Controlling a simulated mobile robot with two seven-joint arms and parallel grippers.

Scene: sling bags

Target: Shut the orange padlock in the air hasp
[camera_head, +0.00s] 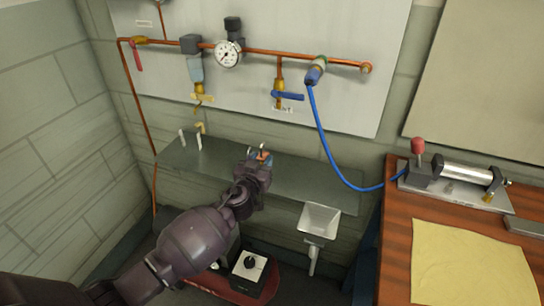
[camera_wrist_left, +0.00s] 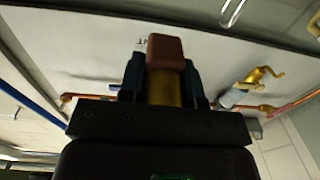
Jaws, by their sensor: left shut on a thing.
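My left gripper (camera_head: 259,158) is shut on the orange padlock (camera_head: 263,154), above the grey shelf. In the left wrist view the padlock (camera_wrist_left: 165,52) shows as a dull orange block with a brass part below it, between the two dark blue fingers; its shackle cannot be made out. I cannot tell the air hasp for sure. A valve with a blue handle (camera_head: 287,95) hangs from the copper pipe, up and right of the gripper and apart from it. A brass fitting with a yellowish part (camera_head: 198,98) hangs under the grey filter, to the left. My right gripper is out of view.
The grey shelf (camera_head: 310,184) runs along the wall under the pipe board (camera_head: 345,100). Pale hooks (camera_head: 182,138) stand at its left end. A blue hose (camera_head: 326,145) hangs down to the wooden bench (camera_head: 396,235) at right.

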